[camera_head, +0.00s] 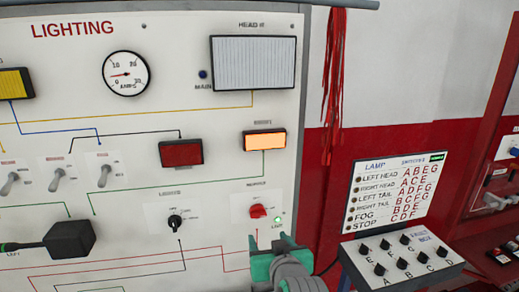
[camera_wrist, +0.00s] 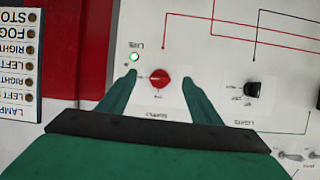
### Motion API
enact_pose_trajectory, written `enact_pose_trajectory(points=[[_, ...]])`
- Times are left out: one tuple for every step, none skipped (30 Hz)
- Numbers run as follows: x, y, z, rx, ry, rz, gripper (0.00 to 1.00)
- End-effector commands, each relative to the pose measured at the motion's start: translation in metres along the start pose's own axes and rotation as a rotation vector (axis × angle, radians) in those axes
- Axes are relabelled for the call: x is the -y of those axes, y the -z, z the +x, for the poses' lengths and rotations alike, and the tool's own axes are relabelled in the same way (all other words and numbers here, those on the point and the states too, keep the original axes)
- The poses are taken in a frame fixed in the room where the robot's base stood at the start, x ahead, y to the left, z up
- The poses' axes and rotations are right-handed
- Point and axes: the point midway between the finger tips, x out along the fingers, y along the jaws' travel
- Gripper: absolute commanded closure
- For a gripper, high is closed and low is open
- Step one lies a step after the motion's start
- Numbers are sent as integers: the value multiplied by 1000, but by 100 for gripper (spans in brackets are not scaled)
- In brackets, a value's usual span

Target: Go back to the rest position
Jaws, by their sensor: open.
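My gripper (camera_head: 268,247) is at the lower middle of the head view, in front of the white lighting panel (camera_head: 60,130). In the wrist view my gripper (camera_wrist: 157,78) has its two green fingers apart, one on each side of the red supply knob (camera_wrist: 160,79). The red knob (camera_head: 258,211) shows just above the fingertips in the head view. Nothing is held between the fingers. I cannot tell how far the fingertips are from the panel face. A small green light (camera_head: 278,219) beside the knob is lit.
An orange indicator (camera_head: 264,141) glows; the red one (camera_head: 181,153) looks dark. A black lights knob (camera_head: 175,222), toggle switches (camera_head: 56,180) and a black lever block (camera_head: 70,239) stick out at left. A fault box (camera_head: 402,262) with several switches stands right of my gripper.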

Motion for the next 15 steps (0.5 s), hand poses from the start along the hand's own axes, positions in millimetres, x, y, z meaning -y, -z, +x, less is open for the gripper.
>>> enact_pose_trajectory(points=[[0,-21,5,8,-8,9,41],[0,-30,8,6,-14,14,41],[0,-43,10,4,-21,20,41],[0,-52,12,1,-27,25,41],[-1,-61,14,-1,-33,29,41],[-1,-74,15,-3,-42,34,41],[-1,-83,16,-6,-48,38,41],[-1,-92,16,-8,-54,42,41],[-1,-104,16,-11,-61,46,41],[0,-114,16,-13,-66,49,41],[0,-123,16,-15,-72,52,41],[0,-135,15,-17,-80,55,41],[0,-145,14,-19,-85,57,41],[1,-154,12,-21,-90,59,41],[2,-166,10,-24,-97,61,41]])
